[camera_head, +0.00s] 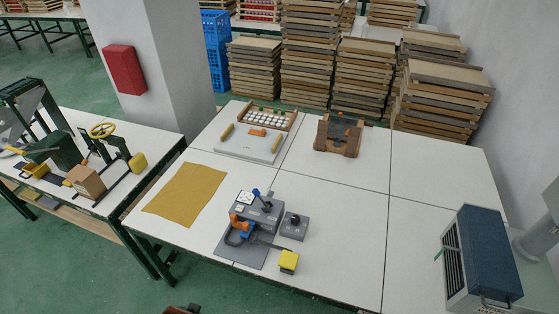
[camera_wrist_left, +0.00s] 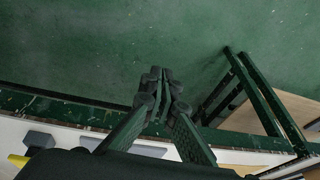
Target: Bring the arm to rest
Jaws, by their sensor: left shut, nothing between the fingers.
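My left gripper (camera_wrist_left: 163,82) shows in the left wrist view with its dark fingers together and nothing between them. It hangs over the green floor (camera_wrist_left: 110,45), just beyond a table edge with a dark green rail (camera_wrist_left: 60,108). My right gripper is in neither view.
In the head view the white table (camera_head: 345,205) bears a yellow cloth (camera_head: 185,193), a grey device (camera_head: 262,217), a white tray (camera_head: 247,146), a brown wooden fixture (camera_head: 338,136) and a blue-topped box (camera_head: 484,252). Green table legs (camera_wrist_left: 262,90) stand right of the left gripper.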

